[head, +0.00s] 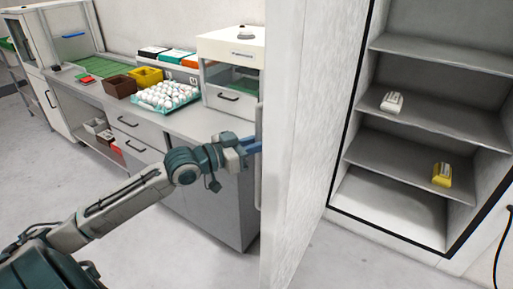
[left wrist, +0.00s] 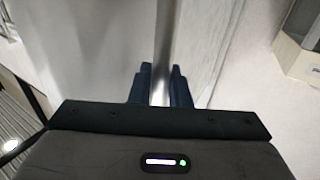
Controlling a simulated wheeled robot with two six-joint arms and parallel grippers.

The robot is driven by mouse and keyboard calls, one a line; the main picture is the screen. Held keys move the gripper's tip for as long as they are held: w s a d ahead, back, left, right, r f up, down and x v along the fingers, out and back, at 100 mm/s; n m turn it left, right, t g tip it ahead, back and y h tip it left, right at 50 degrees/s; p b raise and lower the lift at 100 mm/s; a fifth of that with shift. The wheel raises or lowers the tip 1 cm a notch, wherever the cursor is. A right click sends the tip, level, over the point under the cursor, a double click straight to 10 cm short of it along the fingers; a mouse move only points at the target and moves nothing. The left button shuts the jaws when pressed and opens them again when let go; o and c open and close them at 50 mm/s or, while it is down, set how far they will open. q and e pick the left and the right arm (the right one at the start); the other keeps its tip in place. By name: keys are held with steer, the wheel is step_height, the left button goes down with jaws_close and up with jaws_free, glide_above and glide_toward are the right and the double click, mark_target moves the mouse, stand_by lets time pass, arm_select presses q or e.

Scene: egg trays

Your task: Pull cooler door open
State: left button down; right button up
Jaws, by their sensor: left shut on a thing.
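The cooler door (head: 309,120) stands swung out, edge toward me, with the cooler's inside in view to its right. My left gripper (head: 254,146) reaches in from the left to the door's outer face. It is shut on the door handle (head: 260,165), a vertical bar mostly hidden by the door's edge. In the left wrist view the left gripper's two fingers (left wrist: 160,88) close around the upright handle bar (left wrist: 166,45). The cooler (head: 425,150) has several shelves. My right gripper is in neither view.
A white carton (head: 392,102) and a yellow carton (head: 441,174) stand on cooler shelves. A counter (head: 175,122) on the left bears an egg tray (head: 168,104), brown box (head: 119,86), yellow box (head: 146,76) and white-topped machine (head: 231,45). Floor (head: 340,255) before the cooler is clear.

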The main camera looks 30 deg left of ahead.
arm_select(q)
steer(key=shift+a+r, duration=0.1)
steer(key=shift+a, duration=0.05)
steer(key=c, duration=1.7)
jaws_free()
steer(key=shift+o, duration=1.3)
steer(key=shift+w, duration=0.15)
steer(key=p+v, duration=1)
steer(key=p, duration=0.7)
steer(key=shift+s, duration=0.35)
